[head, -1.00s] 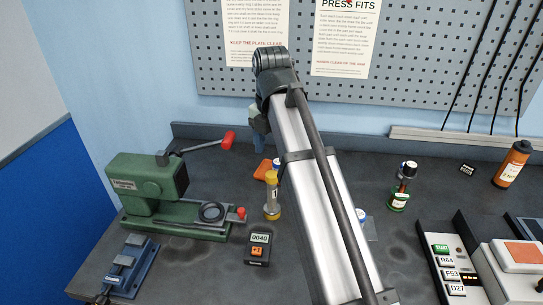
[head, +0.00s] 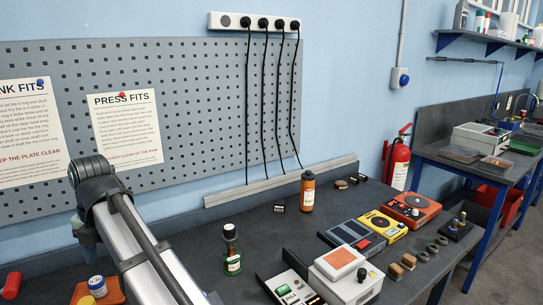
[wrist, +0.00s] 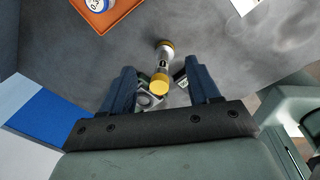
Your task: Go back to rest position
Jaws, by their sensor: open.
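My gripper (wrist: 161,86) is open, its two blue fingers spread apart in the wrist view. A cylinder with yellow ends (wrist: 163,66) shows between the fingers, and the jaws are not closed on it. I cannot tell how far it is from the fingertips. An orange tray (wrist: 116,16) with a blue-and-white capped piece (wrist: 98,3) lies beyond it at the upper left. In the head view my arm (head: 148,250) reaches up from the bottom at the left, and its gripper end is hidden there.
On the bench, a green-labelled bottle (head: 232,262), an orange bottle (head: 307,191) and a yellow device (head: 382,226) stand right of my arm. A white box with an orange top (head: 341,262) is at the front. A pegboard (head: 190,100) is behind. Some bare bench lies between the bottles.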

